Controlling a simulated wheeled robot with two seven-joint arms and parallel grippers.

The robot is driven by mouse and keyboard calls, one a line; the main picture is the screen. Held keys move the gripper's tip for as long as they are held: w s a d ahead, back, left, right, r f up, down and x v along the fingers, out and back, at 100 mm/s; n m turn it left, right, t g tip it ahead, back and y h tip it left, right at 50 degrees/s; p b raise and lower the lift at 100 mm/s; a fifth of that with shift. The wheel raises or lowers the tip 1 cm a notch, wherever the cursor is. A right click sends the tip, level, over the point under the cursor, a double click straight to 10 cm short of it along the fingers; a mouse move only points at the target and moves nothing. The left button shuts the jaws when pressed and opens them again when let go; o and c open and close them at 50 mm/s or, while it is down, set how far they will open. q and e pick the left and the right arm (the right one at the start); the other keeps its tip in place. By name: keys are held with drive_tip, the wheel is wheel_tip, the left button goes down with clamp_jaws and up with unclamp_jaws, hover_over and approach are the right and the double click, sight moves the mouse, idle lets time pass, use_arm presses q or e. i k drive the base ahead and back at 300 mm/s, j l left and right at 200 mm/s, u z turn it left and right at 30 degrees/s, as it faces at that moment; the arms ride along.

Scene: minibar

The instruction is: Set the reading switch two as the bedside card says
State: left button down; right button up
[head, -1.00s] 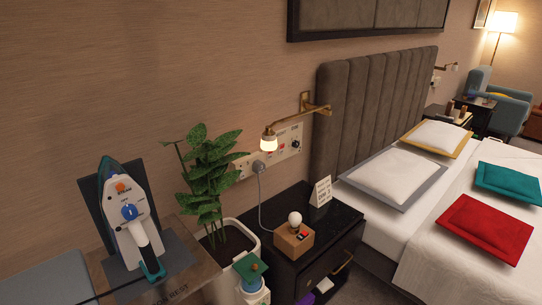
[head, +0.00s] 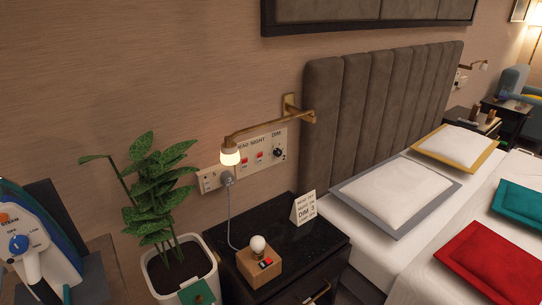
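The wall switch panel (head: 268,164) is above the black nightstand. It carries lettering, with "NIGHT" and "DIM" readable and a partly hidden word to their left that seems to be "READ". Red rocker switches (head: 260,156) sit in its middle and a dark round dial (head: 279,153) under "DIM". Their positions are too small to tell. The white bedside card (head: 304,208) stands upright on the nightstand; "DIM 3" is legible, its other lines are not clear. The brass reading lamp (head: 231,157) is lit and hangs in front of the panel's left part. Neither gripper is in view.
The nightstand (head: 325,240) also bears a wooden block (head: 260,268) with a white bulb and a red switch. A potted plant (head: 165,200) stands left, an iron (head: 35,250) further left, the bed right.

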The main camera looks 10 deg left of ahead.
sight(244, 161)
drive_tip(key=i+l, duration=0.2)
drive_tip(key=l, duration=0.15)
drive_tip(key=i+l, duration=0.15)
drive_tip(key=l, duration=0.15)
drive_tip(key=i+l+u, duration=0.1)
drive_tip(key=l, duration=0.25)
drive_tip(key=i+l, duration=0.45)
drive_tip(key=l, duration=0.25)
drive_tip(key=u, duration=0.05)
